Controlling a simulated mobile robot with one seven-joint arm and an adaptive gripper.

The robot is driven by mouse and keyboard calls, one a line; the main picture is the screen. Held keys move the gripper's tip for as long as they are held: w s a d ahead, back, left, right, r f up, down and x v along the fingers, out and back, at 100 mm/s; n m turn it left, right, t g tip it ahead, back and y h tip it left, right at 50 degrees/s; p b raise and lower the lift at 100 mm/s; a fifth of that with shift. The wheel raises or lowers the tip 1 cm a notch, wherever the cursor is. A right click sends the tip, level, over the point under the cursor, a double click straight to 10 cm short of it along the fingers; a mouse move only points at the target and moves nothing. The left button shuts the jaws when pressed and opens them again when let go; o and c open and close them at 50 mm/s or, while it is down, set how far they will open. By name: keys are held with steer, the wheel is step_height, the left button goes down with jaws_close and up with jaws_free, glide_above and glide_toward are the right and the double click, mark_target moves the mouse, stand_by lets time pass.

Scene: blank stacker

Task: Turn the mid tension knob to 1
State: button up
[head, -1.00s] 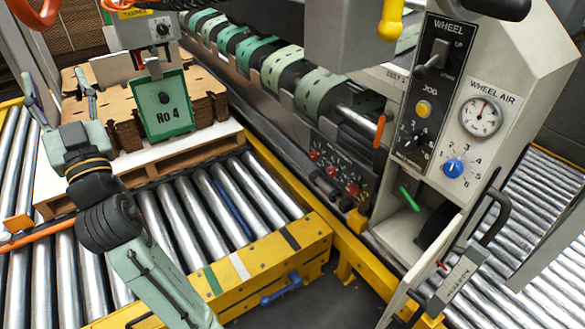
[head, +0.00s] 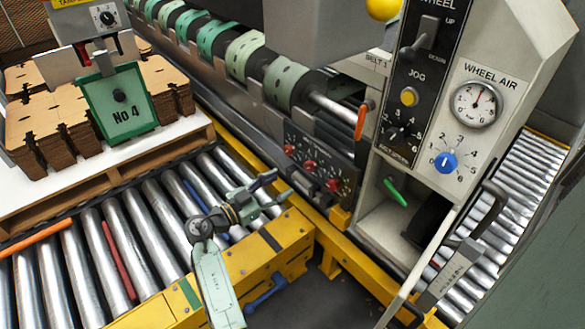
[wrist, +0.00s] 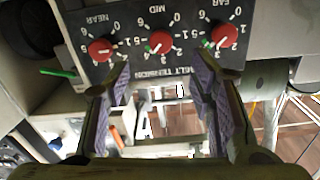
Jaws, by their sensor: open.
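The belt tension panel (wrist: 130,70) appears upside down in the wrist view, with three red knobs in a row. The mid tension knob (wrist: 159,43) is the middle one, between the near knob (wrist: 100,50) and the far knob (wrist: 222,37). Its exact setting is too small to read surely. In the head view the mid knob (head: 309,166) is small on the dark panel. My gripper (head: 277,189) is open and empty, left of and a little below the panel. In the wrist view my gripper (wrist: 163,78) has its fingers spread either side of the mid knob's line, apart from it.
Metal rollers (head: 150,230) and a yellow frame (head: 285,250) lie below my arm. A grey control box with a blue wheel air knob (head: 445,162) stands right of the panel. Stacked cardboard (head: 50,110) sits at the left.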

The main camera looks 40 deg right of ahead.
mark_target(307, 168)
steer(key=d, duration=0.3)
steer(key=d+p, duration=0.1)
steer(key=d, duration=0.2)
steer(key=d+p, duration=0.1)
steer(key=d, duration=0.2)
steer(key=shift+w+d, duration=0.4)
steer(key=shift+c, duration=0.5)
steer(key=c, duration=1.1)
